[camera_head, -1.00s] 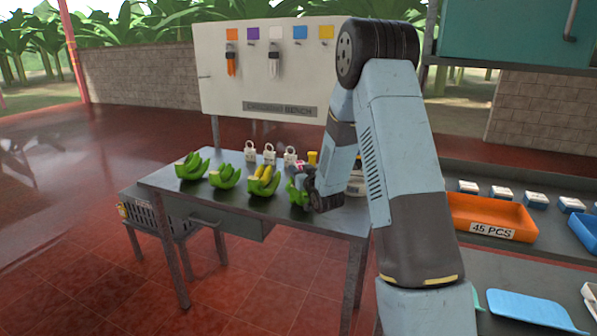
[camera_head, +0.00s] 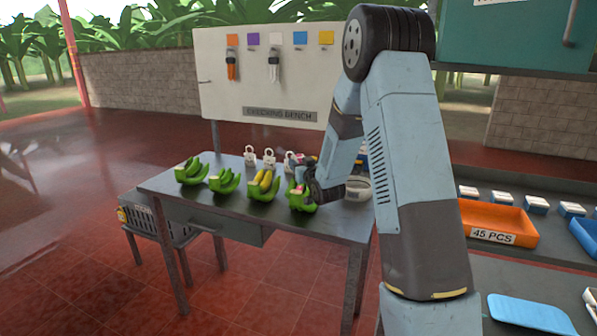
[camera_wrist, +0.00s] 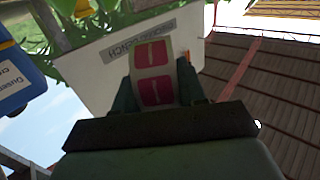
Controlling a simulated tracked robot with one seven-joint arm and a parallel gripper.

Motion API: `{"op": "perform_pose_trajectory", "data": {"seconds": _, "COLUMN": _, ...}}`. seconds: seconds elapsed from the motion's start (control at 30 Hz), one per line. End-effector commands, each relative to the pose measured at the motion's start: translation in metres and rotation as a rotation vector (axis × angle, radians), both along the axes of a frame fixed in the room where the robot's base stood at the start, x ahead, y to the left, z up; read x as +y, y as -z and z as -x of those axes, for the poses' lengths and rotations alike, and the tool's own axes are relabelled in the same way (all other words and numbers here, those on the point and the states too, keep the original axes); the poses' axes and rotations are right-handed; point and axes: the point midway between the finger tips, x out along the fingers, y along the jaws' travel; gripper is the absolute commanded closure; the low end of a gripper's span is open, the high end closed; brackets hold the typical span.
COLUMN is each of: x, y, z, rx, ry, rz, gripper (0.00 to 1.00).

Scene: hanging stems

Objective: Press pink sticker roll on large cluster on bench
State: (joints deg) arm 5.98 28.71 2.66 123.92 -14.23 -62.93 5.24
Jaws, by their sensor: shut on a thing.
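My gripper (camera_wrist: 156,85) is shut on the pink sticker roll (camera_wrist: 153,70), a white roll with pink labels that shows between the two fingers in the wrist view. In the head view my gripper (camera_head: 304,182) is at the rightmost green banana cluster (camera_head: 301,203), which looks the largest on the bench. The roll shows there only as a small pink spot by the top of this cluster. I cannot tell whether roll and cluster touch. Three more clusters (camera_head: 190,172) (camera_head: 224,181) (camera_head: 263,186) stand in a row to the left; the third has yellow fruit.
The bench (camera_head: 185,205) has several white padlock-like tags (camera_head: 250,156) along its back and a round pale dish (camera_head: 357,188) right of my gripper. A board (camera_head: 262,85) stands behind. An orange tray (camera_head: 492,222) is on the right shelf.

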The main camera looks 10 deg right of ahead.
Motion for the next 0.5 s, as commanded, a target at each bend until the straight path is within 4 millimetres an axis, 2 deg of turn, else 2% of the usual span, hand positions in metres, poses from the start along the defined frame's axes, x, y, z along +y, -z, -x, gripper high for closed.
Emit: {"op": "perform_pose_trajectory", "data": {"seconds": 0.5, "x": 0.000, "y": -0.042, "z": 0.000, "rx": -0.003, "ry": 0.000, "rz": 0.001, "gripper": 0.96}}
